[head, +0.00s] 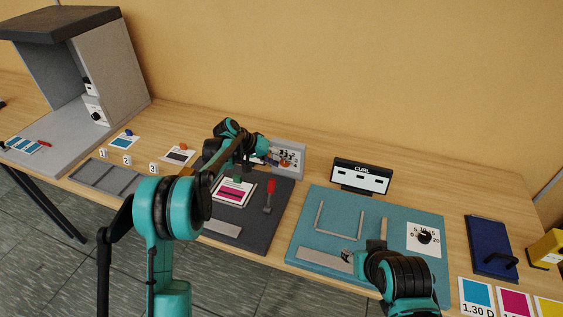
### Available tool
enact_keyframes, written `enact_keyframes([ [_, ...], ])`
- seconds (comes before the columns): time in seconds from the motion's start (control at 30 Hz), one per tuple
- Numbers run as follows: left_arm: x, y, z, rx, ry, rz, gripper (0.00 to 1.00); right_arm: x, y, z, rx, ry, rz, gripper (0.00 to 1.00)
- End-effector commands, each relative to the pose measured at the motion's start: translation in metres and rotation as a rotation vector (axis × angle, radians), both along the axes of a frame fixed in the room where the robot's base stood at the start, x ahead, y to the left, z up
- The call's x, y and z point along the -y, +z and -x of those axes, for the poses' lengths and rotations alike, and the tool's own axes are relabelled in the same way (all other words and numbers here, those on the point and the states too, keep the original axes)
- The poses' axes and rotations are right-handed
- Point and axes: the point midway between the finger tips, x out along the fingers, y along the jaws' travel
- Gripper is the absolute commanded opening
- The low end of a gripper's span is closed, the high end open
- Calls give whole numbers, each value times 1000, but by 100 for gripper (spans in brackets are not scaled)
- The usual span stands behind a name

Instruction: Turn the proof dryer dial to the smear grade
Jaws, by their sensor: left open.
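A light grey box (297,151) stands at the back of a dark mat, with a numbered dial (287,158) on its front; it looks like the proof dryer. My left gripper (268,154) is open just left of the dial and partly covers it. I cannot tell whether it touches the dial, and the pointer's setting is too small to read. A magenta-striped print (233,191) lies on the dark mat (275,217) below my left wrist. My right arm is at the lower right over a teal board; its fingers (362,262) do not show clearly.
A red-handled tool (269,194) stands right of the print. The teal board (310,232) carries another dial (424,237), with a CURL sign (361,177) behind it. A blue pad (490,247) lies right. A grey booth (112,70) and numbered tags (127,160) are left.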

Motion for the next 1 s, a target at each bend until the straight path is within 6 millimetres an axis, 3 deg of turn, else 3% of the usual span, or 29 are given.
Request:
enact_keyframes([
  [0.5,-64,71,25,-1,2,1,54,0,0,0,0,0,0,40],
  [1.0,-73,81,29,0,0,0,54,0,0,0,0,0,0,40],
])
